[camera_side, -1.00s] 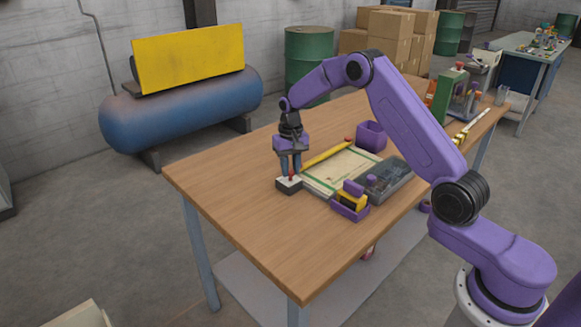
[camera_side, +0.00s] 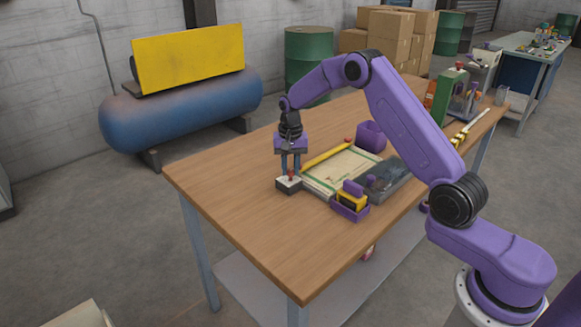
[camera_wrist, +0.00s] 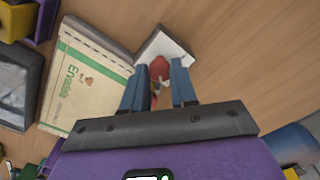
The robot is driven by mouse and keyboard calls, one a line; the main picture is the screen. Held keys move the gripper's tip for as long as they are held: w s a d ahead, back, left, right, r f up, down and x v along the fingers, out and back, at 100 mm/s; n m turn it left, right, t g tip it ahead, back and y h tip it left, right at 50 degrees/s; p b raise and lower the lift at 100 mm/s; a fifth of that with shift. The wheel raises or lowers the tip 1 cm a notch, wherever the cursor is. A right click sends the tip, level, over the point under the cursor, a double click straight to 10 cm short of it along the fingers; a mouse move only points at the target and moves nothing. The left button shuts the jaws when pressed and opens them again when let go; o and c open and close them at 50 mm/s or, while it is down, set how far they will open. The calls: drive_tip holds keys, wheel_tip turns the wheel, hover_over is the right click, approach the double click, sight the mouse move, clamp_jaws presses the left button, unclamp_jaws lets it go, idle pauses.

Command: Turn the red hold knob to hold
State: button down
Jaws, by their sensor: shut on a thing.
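The red hold knob (camera_wrist: 159,69) stands on a small block with a white top (camera_wrist: 166,42). In the side view the block (camera_side: 289,184) sits on the table by the corner of the flat sack. My gripper (camera_wrist: 158,85) points down over the block, with one blue finger on each side of the knob. It is shut on the knob. In the side view the gripper (camera_side: 290,165) hides much of the knob. I cannot tell which way the knob points from its shape.
A flat sack (camera_side: 338,172) with a yellow bar (camera_side: 326,154) lies beside the block. A purple bin (camera_side: 371,136), a dark tray (camera_side: 390,181) and a purple holder with a yellow item (camera_side: 350,204) stand around it. The table (camera_side: 235,205) is bare at the front left.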

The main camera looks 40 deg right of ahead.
sight(290, 171)
drive_tip(key=c, duration=0.9)
unclamp_jaws()
drive_tip(key=shift+r, duration=0.1)
wheel_tip(290, 171, up, 17)
drive_tip(key=shift+r, duration=0.1)
